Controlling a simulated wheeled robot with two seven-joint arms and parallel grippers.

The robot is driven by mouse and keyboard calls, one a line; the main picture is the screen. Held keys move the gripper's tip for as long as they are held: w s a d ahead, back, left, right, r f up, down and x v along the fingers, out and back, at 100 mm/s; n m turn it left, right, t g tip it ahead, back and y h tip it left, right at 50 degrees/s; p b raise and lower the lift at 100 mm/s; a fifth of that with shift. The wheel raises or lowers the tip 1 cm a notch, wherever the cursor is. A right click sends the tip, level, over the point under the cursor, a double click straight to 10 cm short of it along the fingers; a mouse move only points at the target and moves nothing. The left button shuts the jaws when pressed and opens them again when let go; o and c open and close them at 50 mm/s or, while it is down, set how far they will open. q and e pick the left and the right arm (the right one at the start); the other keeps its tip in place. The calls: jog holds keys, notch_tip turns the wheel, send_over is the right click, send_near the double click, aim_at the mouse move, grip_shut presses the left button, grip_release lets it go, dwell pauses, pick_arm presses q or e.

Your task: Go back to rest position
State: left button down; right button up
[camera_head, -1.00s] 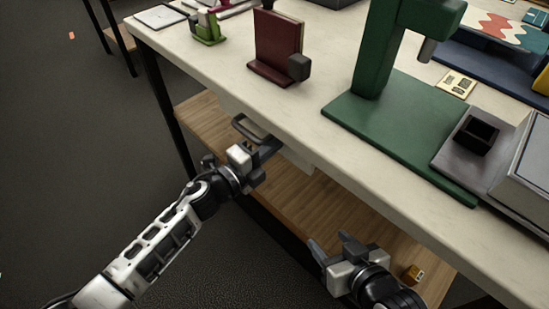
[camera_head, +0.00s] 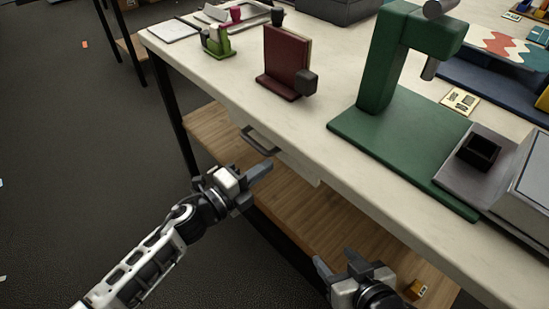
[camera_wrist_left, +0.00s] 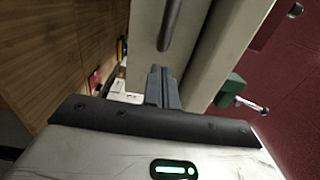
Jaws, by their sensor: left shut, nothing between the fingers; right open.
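My left gripper (camera_head: 258,176) is shut and empty in the head view, in front of the table and below its drawer handle (camera_head: 260,140), apart from it. In the left wrist view its fingers (camera_wrist_left: 161,88) are together, with the dark handle (camera_wrist_left: 170,25) beyond them. My right gripper (camera_head: 335,268) is open and empty at the bottom of the head view, in front of the lower wooden shelf. The drawer front under the tabletop looks shut or nearly so; I cannot tell exactly.
The white table (camera_head: 230,80) holds a green press (camera_head: 380,70), a dark red stand (camera_head: 287,60) and a small green holder (camera_head: 216,40). A wooden shelf (camera_head: 310,207) runs below, with a small orange block (camera_head: 415,289).

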pick_arm(q)
jog(key=v, duration=0.9)
jog(key=shift+f, duration=0.15)
jog(key=s+a+f+n+y, duration=0.3)
jog(key=s+n+y, duration=0.2)
jog(key=n, duration=0.8)
jog(key=s+a+f+n+y, duration=0.3)
jog(key=s+n+y, duration=0.2)
jog(key=n, duration=0.7)
jog(key=shift+s+a+f+n+g, duration=0.4)
jog(key=shift+s, duration=0.75)
